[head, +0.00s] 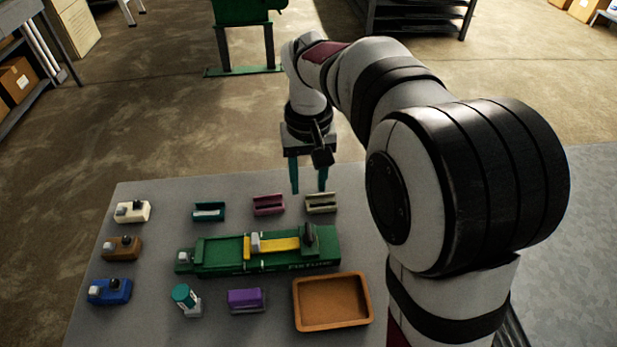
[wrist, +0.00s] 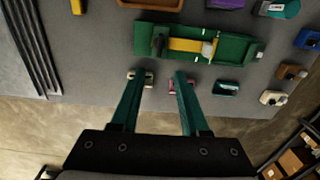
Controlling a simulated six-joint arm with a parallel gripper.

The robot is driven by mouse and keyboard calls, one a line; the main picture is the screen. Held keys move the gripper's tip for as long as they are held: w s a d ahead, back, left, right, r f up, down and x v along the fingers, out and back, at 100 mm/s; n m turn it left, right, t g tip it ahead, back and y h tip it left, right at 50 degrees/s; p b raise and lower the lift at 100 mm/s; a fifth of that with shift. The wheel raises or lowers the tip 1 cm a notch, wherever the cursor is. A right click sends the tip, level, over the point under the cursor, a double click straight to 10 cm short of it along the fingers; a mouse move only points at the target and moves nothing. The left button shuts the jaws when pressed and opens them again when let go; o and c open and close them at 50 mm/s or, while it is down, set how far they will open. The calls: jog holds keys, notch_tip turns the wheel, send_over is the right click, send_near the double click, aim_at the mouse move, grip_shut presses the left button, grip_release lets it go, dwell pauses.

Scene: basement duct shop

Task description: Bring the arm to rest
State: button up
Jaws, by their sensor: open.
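My gripper (head: 309,188) is open, its two teal fingers pointing down with a clear gap between them. It hangs above the far edge of the grey table (head: 150,285), behind the row of small holders. In the wrist view the gripper (wrist: 159,78) shows nothing between its fingers. The fingertips appear near the beige holder (head: 321,203) and the pink holder (head: 268,204). I cannot tell the exact height above them. My arm covers the right part of the table in the head view.
A green fixture (head: 215,256) with a yellow strip (head: 280,244) lies mid-table. An orange-brown tray (head: 333,327) stands in front. A teal holder (head: 208,211), a purple block (head: 246,300), a teal-capped item (head: 184,297) and white (head: 132,212), brown (head: 122,249) and blue (head: 109,291) blocks surround it.

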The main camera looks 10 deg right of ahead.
jog(key=shift+r, duration=0.1)
dwell(0.3)
jog(key=s+d+f+m+y, duration=0.1)
jog(key=s+m, duration=0.4)
jog(key=s, duration=2)
jog(key=shift+s+d+f+m+y, duration=0.3)
jog(key=shift+s+f+m+y, duration=0.05)
jog(key=shift+f+m+y, duration=0.1)
